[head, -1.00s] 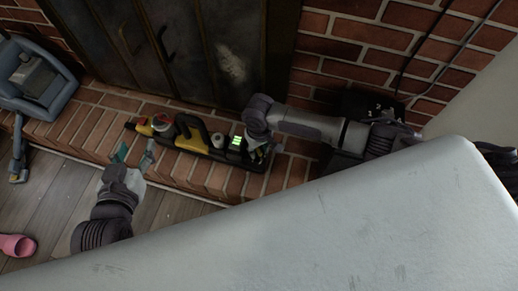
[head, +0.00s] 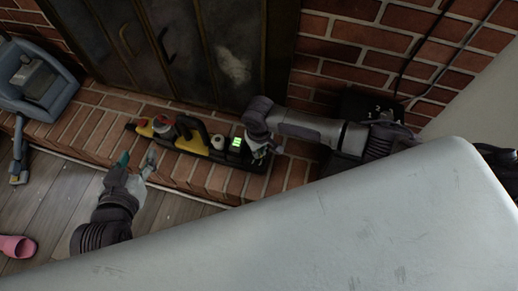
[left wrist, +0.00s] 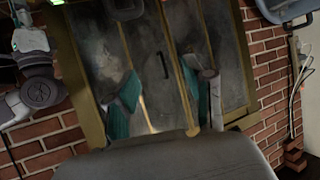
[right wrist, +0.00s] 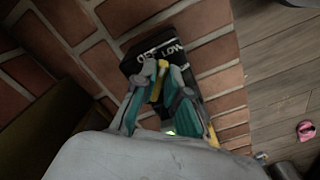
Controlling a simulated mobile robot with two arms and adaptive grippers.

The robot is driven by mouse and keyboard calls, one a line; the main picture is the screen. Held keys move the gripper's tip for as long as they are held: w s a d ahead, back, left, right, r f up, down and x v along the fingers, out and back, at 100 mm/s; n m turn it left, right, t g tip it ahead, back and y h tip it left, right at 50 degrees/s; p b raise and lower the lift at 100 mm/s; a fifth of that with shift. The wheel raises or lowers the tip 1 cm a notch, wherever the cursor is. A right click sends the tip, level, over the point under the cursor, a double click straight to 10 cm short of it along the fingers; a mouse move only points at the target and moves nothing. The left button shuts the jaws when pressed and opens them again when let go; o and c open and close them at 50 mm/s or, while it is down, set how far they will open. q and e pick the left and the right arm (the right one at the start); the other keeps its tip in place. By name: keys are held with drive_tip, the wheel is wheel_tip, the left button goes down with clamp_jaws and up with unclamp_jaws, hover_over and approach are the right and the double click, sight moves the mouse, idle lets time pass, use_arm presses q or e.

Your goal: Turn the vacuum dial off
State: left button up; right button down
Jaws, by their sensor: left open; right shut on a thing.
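The vacuum (head: 192,143), a long black and yellow device with a lit green display (head: 236,144), lies on the brick ledge in the head view. My right gripper (head: 262,153) is at its right end. In the right wrist view, a black panel (right wrist: 140,62) at this end bears the white words OFF and LOW. There my right gripper (right wrist: 158,84) is shut on the dial, just below the lettering; the fingers hide most of the dial, so its setting cannot be told. My left gripper (head: 136,164) is open and empty, left of the vacuum; its spread fingers also show in the left wrist view (left wrist: 160,98).
Dark fireplace doors (head: 180,50) stand behind the brick ledge (head: 215,183). A blue-grey appliance (head: 38,82) is at the far left, with a pink slipper (head: 17,246) on the wood floor. A large pale surface (head: 320,220) fills the foreground.

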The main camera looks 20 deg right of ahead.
drive_tip(key=shift+d+r+n+p, duration=0.1)
drive_tip(key=shift+r+n+p, duration=0.1)
drive_tip(key=shift+n+p, duration=1.5)
drive_tip(key=shift+p, duration=0.05)
drive_tip(key=n+p, duration=0.1)
drive_tip(key=n, duration=0.2)
drive_tip(key=shift+w+d+f+p, duration=0.1)
drive_tip(key=shift+d+p, duration=0.05)
drive_tip(key=shift+p, duration=0.2)
drive_tip(key=shift+n, duration=0.3)
use_arm(q)
drive_tip(key=s+a+f+g+y, duration=0.1)
drive_tip(key=s+a+f+g, duration=0.1)
drive_tip(key=s+f+g, duration=0.2)
drive_tip(key=s+a+f+g+y, duration=0.1)
drive_tip(key=s+f+g, duration=0.3)
drive_tip(key=s, duration=0.4)
drive_tip(key=shift+s+a+f+g+p, duration=0.15)
drive_tip(key=shift+a+f+g+p, duration=0.2)
drive_tip(key=shift+a+g, duration=0.35)
use_arm(e)
drive_tip(key=shift+w+n, duration=0.1)
drive_tip(key=shift+n, duration=0.8)
drive_tip(key=shift+f, duration=0.1)
drive_tip(key=c, duration=1.2)
unclamp_jaws()
